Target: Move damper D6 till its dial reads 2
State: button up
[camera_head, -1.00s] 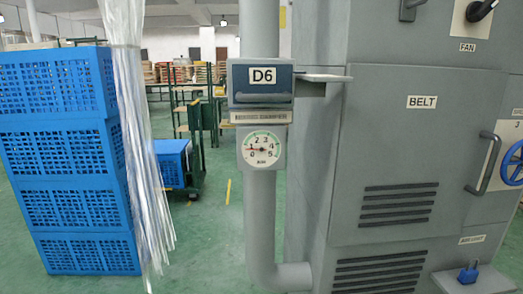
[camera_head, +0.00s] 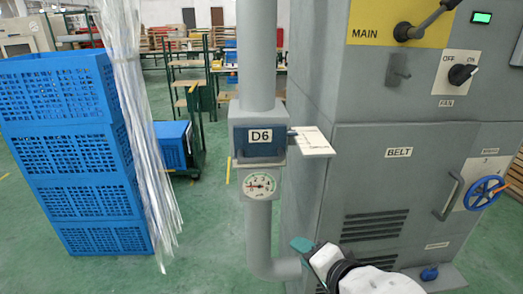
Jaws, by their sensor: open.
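Damper D6 (camera_head: 262,142) is a dark blue box with a white label on the grey vertical pipe. A flat pale plate (camera_head: 313,142) sticks out from its right side. Its round dial (camera_head: 259,185) sits just below, with a red needle that seems to point left, towards the low numbers; the exact reading is too small to tell. My gripper (camera_head: 308,250), with a teal tip, is at the bottom, below and right of the dial. It is open and apart from the damper and plate. Part of its jaws is hard to make out.
A grey machine cabinet (camera_head: 385,185) with a BELT panel stands close on the right, with a blue handwheel (camera_head: 486,193) and switches. Blue crates (camera_head: 85,165) are stacked on the left beside clear hanging strips (camera_head: 140,120). Green floor is open between them and the pipe.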

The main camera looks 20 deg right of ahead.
aim_at(264, 162)
jog(key=w+a+r+m+t+y+p, duration=0.1)
jog(key=w+a+r+m+t+p, duration=0.15)
jog(key=r, duration=0.65)
jog(key=w+a+r+m+t+p, duration=0.1)
jog(key=r+m+p, duration=0.15)
jog(key=r, duration=0.55)
jog(key=shift+n, duration=0.3)
jog(key=p+x, duration=0.1)
jog(key=x, duration=1)
jog(key=shift+d, duration=0.15)
grip_shut()
jog(key=shift+s, duration=0.1)
